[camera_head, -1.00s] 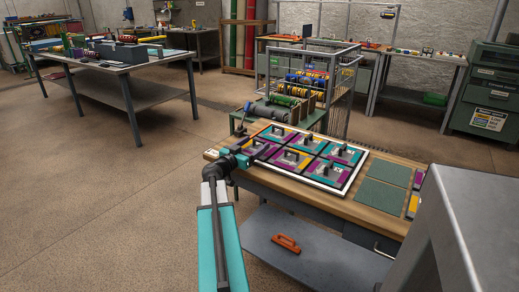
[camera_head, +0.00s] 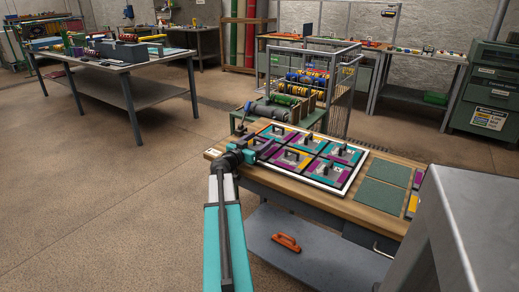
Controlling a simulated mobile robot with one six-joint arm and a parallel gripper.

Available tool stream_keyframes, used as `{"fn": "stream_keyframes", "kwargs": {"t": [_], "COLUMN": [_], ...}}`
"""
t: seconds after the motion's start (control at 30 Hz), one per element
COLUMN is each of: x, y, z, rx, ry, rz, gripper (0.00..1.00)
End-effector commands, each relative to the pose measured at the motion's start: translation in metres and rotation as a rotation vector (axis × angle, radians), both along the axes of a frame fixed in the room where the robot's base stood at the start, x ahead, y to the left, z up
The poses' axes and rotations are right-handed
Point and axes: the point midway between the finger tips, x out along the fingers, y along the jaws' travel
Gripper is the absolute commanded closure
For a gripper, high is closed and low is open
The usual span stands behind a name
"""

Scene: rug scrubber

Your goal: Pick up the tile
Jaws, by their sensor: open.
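Several square tiles with dark rims, coloured purple, teal and yellow panels and dark handles lie in two rows in a white-framed tray (camera_head: 303,180) on a wooden-topped bench. The front row shows a middle tile (camera_head: 291,158) and a right tile (camera_head: 325,171); a back tile (camera_head: 343,154) is at the right. My gripper (camera_head: 262,146) is at the left end of the tray, over or beside the front-left tile, which it partly hides. It is small and dark here; I cannot tell whether it touches that tile. No tile is seen lifted.
Two green mats (camera_head: 383,170) lie on the bench right of the tray, with more coloured tiles (camera_head: 412,204) at its right edge. An orange-handled tool (camera_head: 286,242) lies on the lower shelf. A wire cage trolley (camera_head: 345,90) stands behind. Open floor lies to the left.

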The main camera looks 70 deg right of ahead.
Motion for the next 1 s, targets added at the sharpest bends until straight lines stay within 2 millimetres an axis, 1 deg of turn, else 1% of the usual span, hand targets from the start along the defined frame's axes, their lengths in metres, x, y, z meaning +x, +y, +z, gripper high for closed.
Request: {"fn": "stream_keyframes", "kwargs": {"t": [0.03, 0.27, 0.3, 0.33, 0.73, 0.87, 1.0], "x": [0.0, 0.0, 0.0, -0.001, -0.001, -0.001, -0.001], "y": [0.0, 0.0, 0.0, 0.0, 0.0, 0.0, 0.0], "z": [0.0, 0.0, 0.0, 0.0, 0.004, 0.012, 0.024], "rx": [0.0, 0.0, 0.0, 0.0, -0.001, -0.002, -0.001], "ry": [0.0, 0.0, 0.0, 0.0, -0.001, 0.0, -0.002], "rz": [0.0, -0.001, -0.001, -0.001, -0.001, -0.001, -0.001], "gripper": [0.33, 0.72, 0.79, 0.83, 0.83, 0.83, 0.83]}}
